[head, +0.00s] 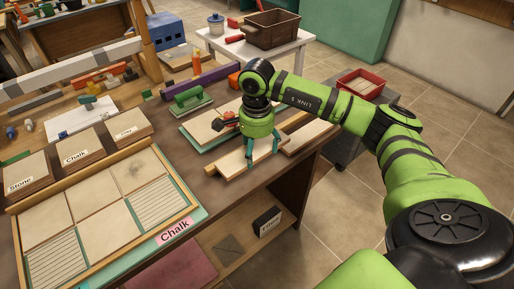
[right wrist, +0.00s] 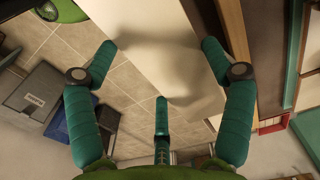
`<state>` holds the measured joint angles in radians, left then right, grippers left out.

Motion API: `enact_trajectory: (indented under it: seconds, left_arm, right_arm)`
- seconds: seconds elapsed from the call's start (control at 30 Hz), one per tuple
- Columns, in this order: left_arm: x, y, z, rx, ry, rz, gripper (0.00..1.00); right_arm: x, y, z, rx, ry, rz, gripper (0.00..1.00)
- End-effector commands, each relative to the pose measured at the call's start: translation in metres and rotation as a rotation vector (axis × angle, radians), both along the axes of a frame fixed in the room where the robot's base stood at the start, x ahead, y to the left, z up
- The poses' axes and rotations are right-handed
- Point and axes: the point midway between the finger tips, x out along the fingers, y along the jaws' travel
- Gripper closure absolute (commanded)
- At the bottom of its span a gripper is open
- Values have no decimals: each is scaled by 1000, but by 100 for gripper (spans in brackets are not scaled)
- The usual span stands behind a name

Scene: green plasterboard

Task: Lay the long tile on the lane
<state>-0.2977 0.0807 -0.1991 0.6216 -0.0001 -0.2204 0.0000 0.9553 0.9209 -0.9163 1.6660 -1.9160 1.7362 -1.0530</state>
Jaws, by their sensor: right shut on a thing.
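My right gripper (head: 262,156) points down over the front right part of the bench, its teal fingers around a long cream tile (head: 236,163). In the right wrist view a blurred cream surface (right wrist: 168,75), likely this tile, lies between the fingers of the right gripper (right wrist: 165,75). I cannot tell whether the tile rests on the bench or is just above it. A wood-edged frame (head: 110,248) at the front left holds cream panels, some ribbed, with a pink "Chalk" label at its edge. Which surface is the lane is not clear. My left gripper is out of view.
Stacks labelled Stone (head: 25,172), Chalk (head: 78,148) and Clay (head: 127,127) stand behind the frame. A green-handled float (head: 190,98) and more boards (head: 306,135) lie near the gripper. A red bin (head: 360,84) stands beyond the bench's right edge.

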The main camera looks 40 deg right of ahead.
Motion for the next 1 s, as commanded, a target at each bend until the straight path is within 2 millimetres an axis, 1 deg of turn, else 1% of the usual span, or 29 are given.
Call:
enact_trajectory:
  seconds: [0.03, 0.13, 0.4, 0.5, 0.67, 1.0]
  left_arm:
    - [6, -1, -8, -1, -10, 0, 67]
    - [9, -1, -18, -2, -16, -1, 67]
    - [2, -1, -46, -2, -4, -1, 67]
    - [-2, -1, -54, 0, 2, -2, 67]
    - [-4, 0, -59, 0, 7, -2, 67]
    - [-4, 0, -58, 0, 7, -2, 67]
  right_arm:
    - [0, 0, -9, 0, -2, -1, 74]
    - [0, 0, -21, 0, -2, -1, 74]
    - [0, 0, -52, 0, -2, -1, 74]
    - [0, 0, -60, 0, -2, -1, 74]
    - [1, 0, -66, 0, -2, -1, 74]
    - [0, 0, -66, 0, -2, -1, 74]
